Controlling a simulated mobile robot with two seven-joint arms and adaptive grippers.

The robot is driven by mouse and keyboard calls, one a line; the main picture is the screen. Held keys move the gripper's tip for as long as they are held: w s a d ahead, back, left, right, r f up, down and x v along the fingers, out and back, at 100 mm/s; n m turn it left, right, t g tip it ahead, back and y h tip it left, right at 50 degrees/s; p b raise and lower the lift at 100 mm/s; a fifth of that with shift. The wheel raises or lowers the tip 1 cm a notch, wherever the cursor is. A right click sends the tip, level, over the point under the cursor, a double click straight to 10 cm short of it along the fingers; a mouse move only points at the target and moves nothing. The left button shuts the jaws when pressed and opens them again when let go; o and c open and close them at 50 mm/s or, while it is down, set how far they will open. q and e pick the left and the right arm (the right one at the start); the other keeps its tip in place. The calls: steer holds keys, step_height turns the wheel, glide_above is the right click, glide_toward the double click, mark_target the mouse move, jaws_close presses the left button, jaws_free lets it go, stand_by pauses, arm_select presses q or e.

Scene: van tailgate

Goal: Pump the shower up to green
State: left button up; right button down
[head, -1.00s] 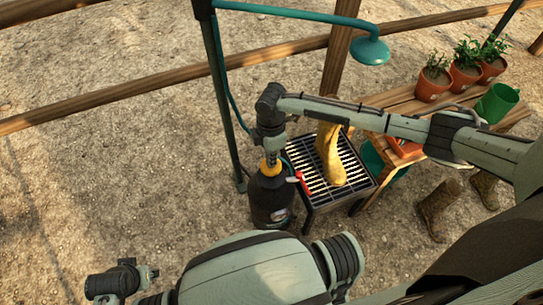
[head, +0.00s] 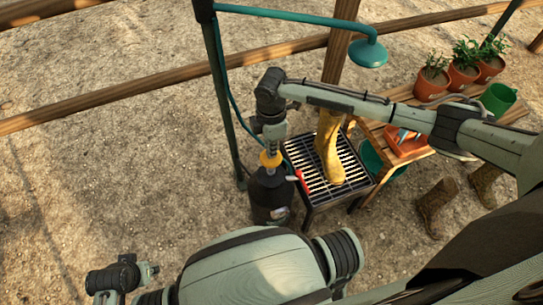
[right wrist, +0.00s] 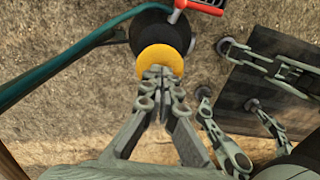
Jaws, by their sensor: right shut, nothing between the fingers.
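The shower's black pump tank (head: 268,200) stands upright on the ground beside the grate, with a yellow handle (head: 270,158) on top. A small pale patch shows low on the tank; no green reading can be made out. My right gripper (head: 270,143) points down just above the handle. In the right wrist view its shut, empty fingers (right wrist: 158,75) meet at the edge of the yellow handle (right wrist: 160,59); whether they touch it is unclear. The teal shower head (head: 370,53) hangs from its pipe. My left gripper (head: 150,272) is low at the left, away from the tank.
A yellow boot (head: 329,150) stands on the black grate (head: 312,185). A red lever (head: 302,181) is close beside the tank. A wooden bench (head: 400,98) with potted plants is at the right, with brown boots (head: 437,205) below. Bare ground lies left.

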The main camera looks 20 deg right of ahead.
steer(key=shift+r, duration=0.1)
steer(key=shift+r, duration=2.9)
